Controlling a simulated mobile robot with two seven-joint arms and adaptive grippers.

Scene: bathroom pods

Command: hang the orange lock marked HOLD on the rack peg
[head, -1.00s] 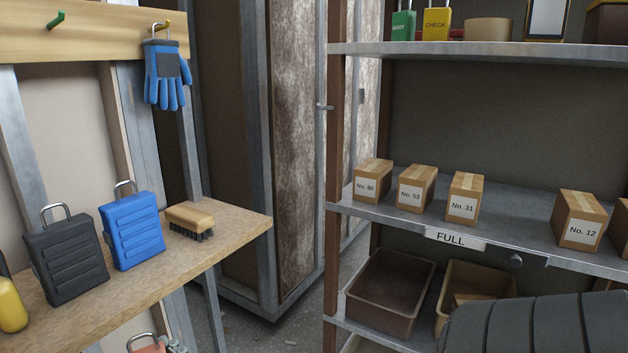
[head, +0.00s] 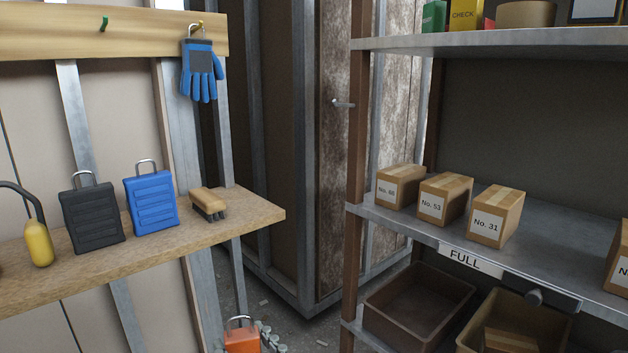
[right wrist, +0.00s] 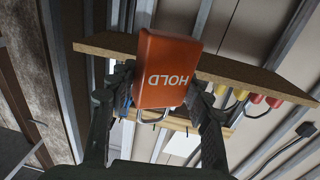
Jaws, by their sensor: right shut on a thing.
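The orange lock (head: 241,341) shows at the bottom edge of the head view, its metal shackle up and its lower part cut off. In the right wrist view the orange lock (right wrist: 168,68) shows the word HOLD, upside down in the picture. My right gripper (right wrist: 160,92) is shut on it, one dark finger on each side. In the head view a small part of my right gripper (head: 268,338) shows beside the lock. A wooden rack rail at upper left carries a bare green peg (head: 104,24) and a yellow peg (head: 201,25) with a blue glove (head: 201,70). My left gripper is not in view.
A wooden shelf (head: 150,247) below the rail holds a yellow item (head: 39,244), a black lock (head: 92,213), a blue lock (head: 151,199) and a brush (head: 208,203). A metal shelf unit (head: 420,229) with numbered boxes and bins stands at right.

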